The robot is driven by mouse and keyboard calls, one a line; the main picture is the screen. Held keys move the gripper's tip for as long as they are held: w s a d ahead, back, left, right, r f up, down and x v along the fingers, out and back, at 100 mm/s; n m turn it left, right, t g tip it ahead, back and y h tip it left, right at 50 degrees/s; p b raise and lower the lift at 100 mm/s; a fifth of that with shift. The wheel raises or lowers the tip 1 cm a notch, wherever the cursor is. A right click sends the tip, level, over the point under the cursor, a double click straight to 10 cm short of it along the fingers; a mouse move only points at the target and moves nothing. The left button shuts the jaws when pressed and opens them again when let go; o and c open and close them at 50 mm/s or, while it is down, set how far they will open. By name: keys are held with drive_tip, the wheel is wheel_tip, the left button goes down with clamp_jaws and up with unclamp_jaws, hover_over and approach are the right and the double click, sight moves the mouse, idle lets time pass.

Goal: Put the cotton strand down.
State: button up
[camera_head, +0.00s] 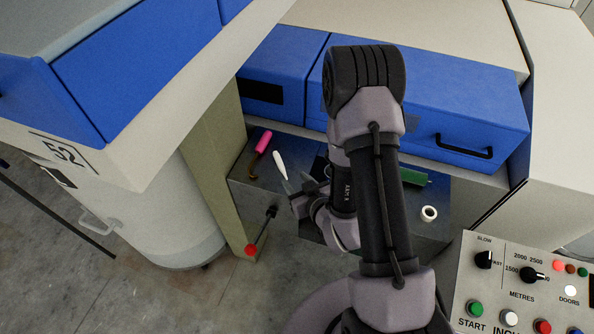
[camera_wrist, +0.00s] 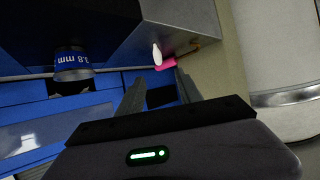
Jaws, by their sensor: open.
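The white cotton strand (camera_head: 280,163) appears to lie on the grey metal shelf (camera_head: 262,190), beside a tool with a pink handle (camera_head: 264,141). It also shows in the wrist view (camera_wrist: 157,53), beyond the fingertips and next to the pink handle. My gripper (camera_head: 295,187) is open, with its fingers close to the near end of the strand. In the wrist view my gripper (camera_wrist: 160,82) shows its two fingers apart with nothing between them. My arm hides part of the shelf.
A white ring (camera_head: 429,213) and a green object (camera_head: 413,176) are on the shelf's right side. A red-knobbed lever (camera_head: 251,249) sticks out at the front. Blue drawers (camera_head: 470,120) stand behind. A control panel (camera_head: 515,290) is at lower right.

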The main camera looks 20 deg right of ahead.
drive_tip(key=w+d+r+m+g+h, duration=0.1)
drive_tip(key=w+d+r+m+h, duration=0.2)
drive_tip(key=r, duration=0.6)
drive_tip(key=s+r+m+g, duration=0.15)
drive_tip(key=s+r, duration=0.25)
drive_tip(key=r, duration=0.6)
drive_tip(key=s+a+r+g+y, duration=0.1)
drive_tip(key=s+a+r, duration=0.1)
drive_tip(key=s, duration=0.4)
drive_tip(key=s+a+r+m+g+y, duration=0.1)
drive_tip(key=s+a+r+g, duration=0.1)
drive_tip(key=s, duration=0.5)
drive_tip(key=s+a+r+g+y, duration=0.1)
drive_tip(key=s+a+r, duration=0.3)
drive_tip(key=s, duration=0.3)
drive_tip(key=shift+r+m, duration=0.35)
drive_tip(key=shift+r, duration=0.5)
